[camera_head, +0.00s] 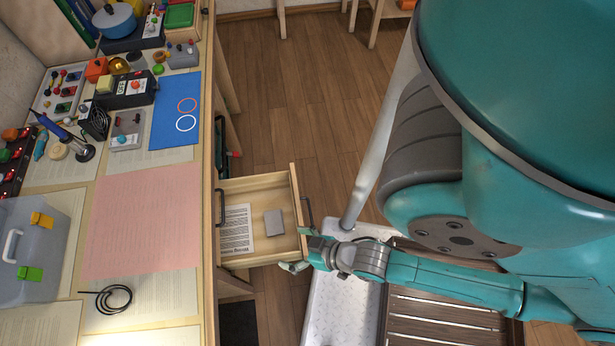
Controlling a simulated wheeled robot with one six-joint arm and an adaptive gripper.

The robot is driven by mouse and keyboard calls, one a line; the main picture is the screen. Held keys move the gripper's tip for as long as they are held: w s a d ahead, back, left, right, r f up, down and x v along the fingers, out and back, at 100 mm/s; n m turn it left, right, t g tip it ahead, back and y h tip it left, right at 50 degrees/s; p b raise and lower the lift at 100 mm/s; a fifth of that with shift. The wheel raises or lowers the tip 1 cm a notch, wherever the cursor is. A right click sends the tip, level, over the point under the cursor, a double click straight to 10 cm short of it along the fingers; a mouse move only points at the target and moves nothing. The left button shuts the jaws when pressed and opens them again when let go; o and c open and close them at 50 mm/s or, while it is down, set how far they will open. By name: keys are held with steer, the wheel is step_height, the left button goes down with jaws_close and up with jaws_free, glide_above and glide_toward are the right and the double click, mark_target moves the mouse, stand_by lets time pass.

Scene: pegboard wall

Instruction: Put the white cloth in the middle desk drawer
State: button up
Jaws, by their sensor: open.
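A wooden desk drawer (268,189) is pulled out from the desk's right side. It holds a printed sheet of paper (236,228) and a small grey block (273,222). Nothing shows between the fingers. I cannot make out the white cloth in this view.
The wooden floor (290,80) beyond the drawer is clear.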

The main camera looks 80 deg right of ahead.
steer(key=s+a+r+n+t, duration=0.1)
steer(key=s+r+n+t, duration=0.1)
steer(key=r, duration=0.6)
steer(key=s+a+r+n+t+y, duration=0.1)
steer(key=s+r+t, duration=0.1)
steer(key=r, duration=0.7)
steer(key=shift+a+r+n+y, duration=0.2)
steer(key=shift+r+n+y, duration=0.1)
steer(key=shift+n, duration=0.1)
steer(key=shift+f, duration=0.1)
